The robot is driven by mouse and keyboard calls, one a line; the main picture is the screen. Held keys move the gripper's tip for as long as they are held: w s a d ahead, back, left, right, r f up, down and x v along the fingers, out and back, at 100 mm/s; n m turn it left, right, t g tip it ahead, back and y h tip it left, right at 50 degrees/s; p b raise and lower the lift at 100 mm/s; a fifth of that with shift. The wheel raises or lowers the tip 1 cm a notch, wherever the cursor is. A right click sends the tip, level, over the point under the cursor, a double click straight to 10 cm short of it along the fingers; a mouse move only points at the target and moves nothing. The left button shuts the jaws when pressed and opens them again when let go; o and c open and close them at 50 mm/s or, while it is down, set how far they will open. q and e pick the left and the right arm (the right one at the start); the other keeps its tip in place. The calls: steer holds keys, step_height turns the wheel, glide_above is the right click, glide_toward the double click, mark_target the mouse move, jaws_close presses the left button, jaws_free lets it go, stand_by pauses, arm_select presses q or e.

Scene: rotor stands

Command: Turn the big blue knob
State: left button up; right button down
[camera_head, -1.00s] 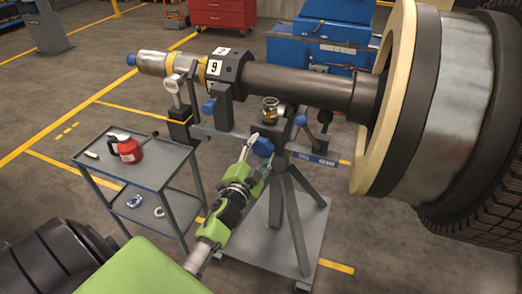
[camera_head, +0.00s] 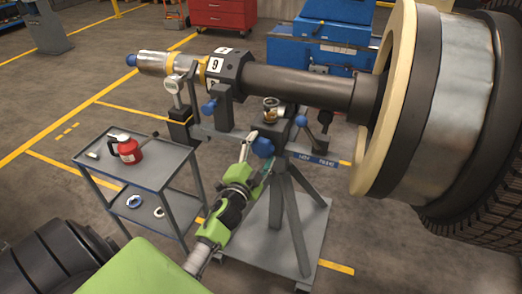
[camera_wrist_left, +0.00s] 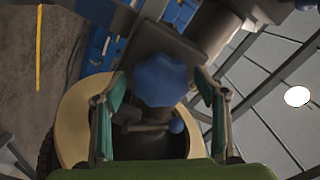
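The big blue knob (camera_head: 263,147) is on the front of the grey rotor stand (camera_head: 276,130), below the long shaft. In the left wrist view the lobed knob (camera_wrist_left: 160,80) sits centred between my fingers. My left gripper (camera_head: 258,150) reaches up to it from below. In the wrist view the gripper's (camera_wrist_left: 160,85) two teal-padded fingers stand apart, one on each side of the knob, with a narrow gap visible on both sides. Contact at the fingertips is hard to tell. My right gripper is not in view.
A numbered collar (camera_head: 230,66) and dark shaft (camera_head: 300,85) lead to a large wheel (camera_head: 460,85) at right. Smaller blue knobs (camera_head: 208,107) sit nearby. A grey cart (camera_head: 165,175) with a red can (camera_head: 129,150) stands at left.

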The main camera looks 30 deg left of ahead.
arm_select(q)
steer(key=shift+s, duration=0.2)
steer(key=v, duration=1.1)
steer(key=shift+s, duration=0.3)
steer(key=shift+f, duration=0.1)
